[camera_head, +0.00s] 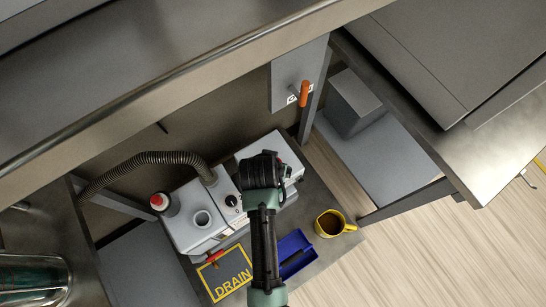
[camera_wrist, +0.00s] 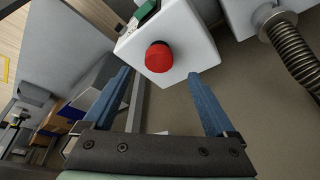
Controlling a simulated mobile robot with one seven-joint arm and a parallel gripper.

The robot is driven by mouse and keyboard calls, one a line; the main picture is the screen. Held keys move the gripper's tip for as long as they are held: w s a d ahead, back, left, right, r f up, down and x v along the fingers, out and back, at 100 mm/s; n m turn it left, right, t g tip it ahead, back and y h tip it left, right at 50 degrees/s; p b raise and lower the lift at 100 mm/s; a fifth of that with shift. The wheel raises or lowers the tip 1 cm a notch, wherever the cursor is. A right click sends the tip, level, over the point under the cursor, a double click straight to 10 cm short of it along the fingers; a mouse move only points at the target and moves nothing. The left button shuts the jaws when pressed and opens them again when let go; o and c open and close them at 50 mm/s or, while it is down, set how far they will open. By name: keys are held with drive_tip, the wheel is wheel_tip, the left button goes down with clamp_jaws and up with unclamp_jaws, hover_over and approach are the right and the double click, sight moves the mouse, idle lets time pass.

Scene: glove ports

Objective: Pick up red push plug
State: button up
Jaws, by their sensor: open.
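A round red plug (camera_wrist: 158,57) stands on the face of a white box (camera_wrist: 182,32) in the wrist view. My gripper (camera_wrist: 159,76) is open, its two blue fingers apart, and nothing is between them. The fingertips point toward the plug, one to each side of it in the picture; I cannot tell how far short they are. The plug cannot be made out clearly there.
In front are a DRAIN sign (camera_head: 226,274), a blue tray (camera_head: 297,253) and a yellow mug (camera_head: 333,223). A panel with an orange handle (camera_head: 304,93) and the steel bench edge (camera_head: 160,88) stand behind.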

drive_tip(key=b+x, duration=0.2)
drive_tip(key=x, duration=0.5)
drive_tip(key=shift+w+d+f, duration=0.15)
drive_tip(key=shift+w+f, duration=0.05)
drive_tip(key=shift+f, duration=0.05)
drive_tip(key=c, duration=1.4)
clamp_jaws()
drive_tip(key=shift+r, duration=0.15)
